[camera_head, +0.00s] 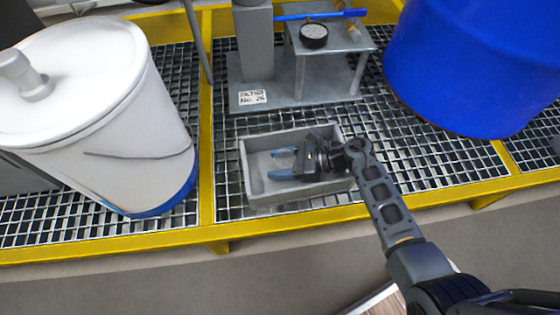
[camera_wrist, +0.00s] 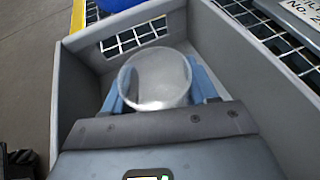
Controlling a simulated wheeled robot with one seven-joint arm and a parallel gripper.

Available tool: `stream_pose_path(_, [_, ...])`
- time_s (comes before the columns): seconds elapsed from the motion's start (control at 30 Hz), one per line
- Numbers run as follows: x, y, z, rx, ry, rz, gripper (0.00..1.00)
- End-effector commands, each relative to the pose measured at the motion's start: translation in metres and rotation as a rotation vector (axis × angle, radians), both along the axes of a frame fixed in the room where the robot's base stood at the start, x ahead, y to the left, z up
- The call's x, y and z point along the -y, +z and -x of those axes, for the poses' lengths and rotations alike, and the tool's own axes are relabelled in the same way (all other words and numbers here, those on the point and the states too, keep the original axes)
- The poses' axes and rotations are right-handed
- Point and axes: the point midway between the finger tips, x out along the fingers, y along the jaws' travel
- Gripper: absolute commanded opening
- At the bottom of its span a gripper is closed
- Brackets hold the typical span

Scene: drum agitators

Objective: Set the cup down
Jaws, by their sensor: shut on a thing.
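A clear, see-through cup (camera_wrist: 158,82) stands between the two blue fingers of my gripper in the wrist view, and the fingers touch its sides. Its round rim faces the camera. My gripper (camera_head: 273,163) is shut on the cup and reaches in over the grey bin (camera_head: 262,197) in the head view, with its fingers pointing left. In the head view the cup itself is too faint to make out. The bin's walls (camera_wrist: 242,62) surround the cup in the wrist view. I cannot tell whether the cup's base touches the bin floor.
The bin sits on a metal grating (camera_head: 230,126) with a yellow frame (camera_head: 207,150). A white drum (camera_head: 110,120) stands to the left and a blue drum (camera_head: 470,60) to the back right.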

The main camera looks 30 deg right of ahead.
Motion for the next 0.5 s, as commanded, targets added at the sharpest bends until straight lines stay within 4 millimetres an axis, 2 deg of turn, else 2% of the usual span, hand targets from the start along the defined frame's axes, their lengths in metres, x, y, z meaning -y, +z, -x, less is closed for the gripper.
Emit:
stream_pose_path(0.03, [0.0, -0.001, 0.0005, -0.002, -0.001, 0.0, 0.25])
stream_pose_path(0.07, [0.0001, -0.0011, 0.0005, -0.002, -0.001, 0.0, 0.58])
stream_pose_path(0.3, [0.0001, -0.0017, 0.0011, -0.004, 0.0, 0.0, 0.81])
stream_pose_path(0.5, [0.0001, -0.0021, 0.0014, -0.005, -0.001, -0.001, 0.83])
